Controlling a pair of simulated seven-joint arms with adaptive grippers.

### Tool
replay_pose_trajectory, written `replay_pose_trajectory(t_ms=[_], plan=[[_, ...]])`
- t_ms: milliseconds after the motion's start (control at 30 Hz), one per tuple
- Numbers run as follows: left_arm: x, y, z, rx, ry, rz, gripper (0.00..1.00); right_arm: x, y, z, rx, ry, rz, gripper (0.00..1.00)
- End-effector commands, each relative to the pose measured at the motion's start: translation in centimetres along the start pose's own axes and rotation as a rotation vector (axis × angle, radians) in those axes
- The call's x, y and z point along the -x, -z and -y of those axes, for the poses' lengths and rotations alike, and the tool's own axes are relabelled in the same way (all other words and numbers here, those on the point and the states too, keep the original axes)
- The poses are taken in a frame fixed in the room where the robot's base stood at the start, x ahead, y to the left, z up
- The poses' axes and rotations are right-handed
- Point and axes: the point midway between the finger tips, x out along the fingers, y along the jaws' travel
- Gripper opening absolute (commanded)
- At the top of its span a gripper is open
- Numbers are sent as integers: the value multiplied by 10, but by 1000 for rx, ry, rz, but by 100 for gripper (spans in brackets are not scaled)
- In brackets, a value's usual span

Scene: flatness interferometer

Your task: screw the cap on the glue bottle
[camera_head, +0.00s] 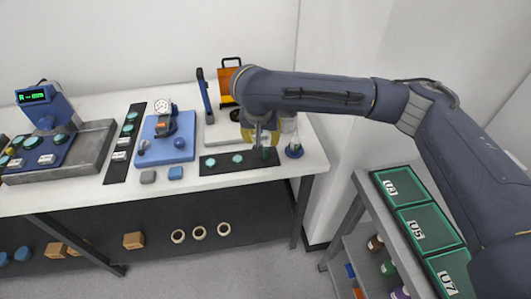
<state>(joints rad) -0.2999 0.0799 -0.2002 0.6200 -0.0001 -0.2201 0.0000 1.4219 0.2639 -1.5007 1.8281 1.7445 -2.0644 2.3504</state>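My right gripper (262,140) reaches in from the right and points down over the right end of a black mat (218,169). It is small and partly hidden by its own arm, so I cannot tell whether it is open or shut, or holds anything. A small clear bottle-like thing with a blue base (294,149) stands just right of the gripper near the bench's right end. I cannot tell whether it is the glue bottle. I cannot make out a separate cap. My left gripper is not in view.
A blue plate with a dial gauge (161,106) and an orange-black case (228,80) stand on the white bench (225,185). Small bottles (375,243) sit on a lower shelf at right, below green trays (420,228). The bench's front edge is mostly clear.

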Motion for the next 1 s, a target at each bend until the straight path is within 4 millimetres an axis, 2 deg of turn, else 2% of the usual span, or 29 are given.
replay_pose_trajectory(t_ms=[200, 400, 867, 1000], plan=[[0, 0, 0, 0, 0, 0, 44, -30, -1, 0, -1, -1, 3, 41], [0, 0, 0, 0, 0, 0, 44, -45, 0, 0, -1, 0, 1, 41], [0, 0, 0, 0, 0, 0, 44, -49, 0, 0, 1, 0, 0, 41], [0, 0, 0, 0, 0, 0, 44, -58, 0, -1, -2, 0, 2, 41]])
